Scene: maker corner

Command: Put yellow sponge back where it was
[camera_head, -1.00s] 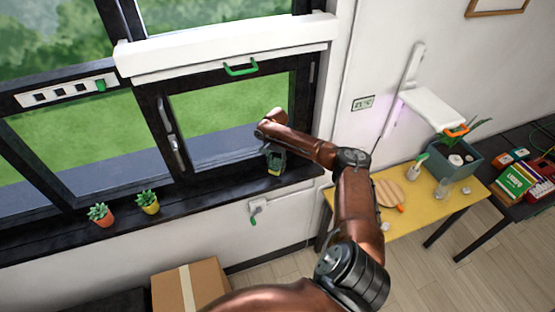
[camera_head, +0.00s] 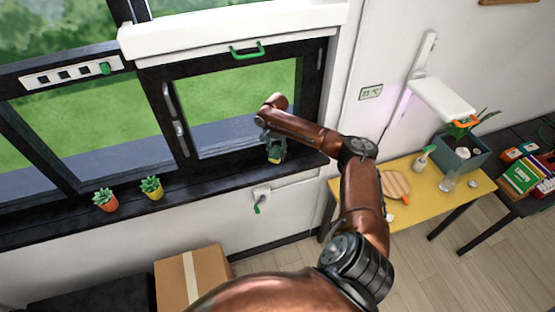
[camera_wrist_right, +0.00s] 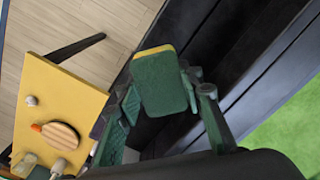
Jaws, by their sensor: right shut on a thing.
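A sponge (camera_wrist_right: 160,85) with a green scouring face and a yellow edge is between the fingers of my right gripper (camera_wrist_right: 166,92) in the right wrist view. The gripper is shut on it. In the head view my right gripper (camera_head: 276,150) is at the right end of the dark window sill, in front of the closed-looking right pane. The sponge's yellow part (camera_head: 274,160) shows low between the fingers. I cannot tell whether the sponge touches the sill. My left gripper is not in view.
Two potted succulents (camera_head: 106,200) (camera_head: 151,187) stand on the sill to the left. A yellow table (camera_head: 440,203) at the right holds a round wooden board (camera_head: 396,185), a bottle and a glass jar. A cardboard box (camera_head: 210,272) is on the floor. The sill between is clear.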

